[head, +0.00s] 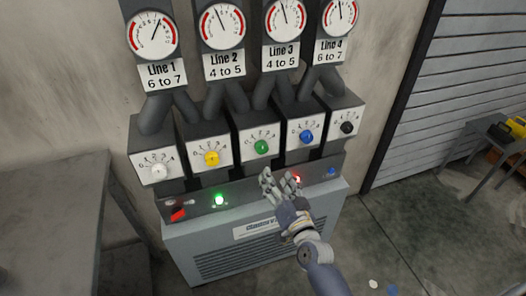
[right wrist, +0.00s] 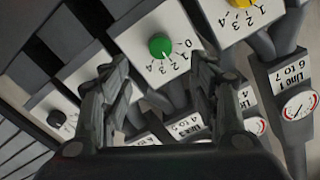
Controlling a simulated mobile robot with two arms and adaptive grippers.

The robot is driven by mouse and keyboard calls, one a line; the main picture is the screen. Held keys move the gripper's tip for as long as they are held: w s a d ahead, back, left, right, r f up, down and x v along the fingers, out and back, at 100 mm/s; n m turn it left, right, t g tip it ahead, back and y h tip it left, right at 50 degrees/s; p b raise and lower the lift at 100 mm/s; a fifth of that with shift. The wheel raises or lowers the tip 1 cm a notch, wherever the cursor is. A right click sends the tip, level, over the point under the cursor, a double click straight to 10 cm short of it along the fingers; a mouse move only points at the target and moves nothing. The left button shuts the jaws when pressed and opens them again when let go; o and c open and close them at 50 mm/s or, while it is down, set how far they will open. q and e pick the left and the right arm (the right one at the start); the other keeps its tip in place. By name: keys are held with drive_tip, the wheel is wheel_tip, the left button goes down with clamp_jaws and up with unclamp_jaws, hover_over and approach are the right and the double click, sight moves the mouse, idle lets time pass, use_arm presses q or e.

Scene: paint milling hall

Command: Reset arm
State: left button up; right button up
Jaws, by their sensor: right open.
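My right gripper (head: 279,180) is in front of the control panel, just below the green knob (head: 262,147). Its fingers are apart with nothing between them. In the right wrist view the two fingers of my right gripper (right wrist: 158,78) stand either side of the view, with the green knob (right wrist: 161,46) beyond them. The picture does not show the fingers touching the knob. My left gripper is not in view.
The panel also has white (head: 159,171), yellow (head: 211,158), blue (head: 306,137) and black (head: 347,127) knobs under several gauges. A green light (head: 219,199) and a red light (head: 297,179) glow on the ledge (head: 250,196).

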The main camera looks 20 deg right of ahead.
drive_tip(key=s+a+f+n+g, duration=0.1)
drive_tip(key=s+f+g, duration=0.2)
drive_tip(key=s+f, duration=0.55)
drive_tip(key=s+a+f+n+g+y, duration=0.1)
drive_tip(key=s+f+n+g, duration=0.15)
drive_tip(key=f, duration=1.15)
drive_tip(key=s+a+f+n+g, duration=0.1)
drive_tip(key=s+f+g, duration=0.4)
drive_tip(key=f, duration=0.7)
drive_tip(key=s+d+f+n+g, duration=0.1)
drive_tip(key=s+f, duration=0.4)
drive_tip(key=s, duration=0.6)
drive_tip(key=s+d+f+n+g+h, duration=0.1)
drive_tip(key=s+d+f+g, duration=0.2)
drive_tip(key=s, duration=0.7)
drive_tip(key=s+d+f+n+g, duration=0.1)
drive_tip(key=s+d+f+g, duration=0.1)
drive_tip(key=s+f, duration=0.6)
drive_tip(key=s, duration=0.3)
drive_tip(key=shift+s+d+h, duration=0.15)
drive_tip(key=shift+s+h, duration=0.15)
drive_tip(key=shift+f+n+g, duration=0.1)
drive_tip(key=shift+n+g, duration=0.15)
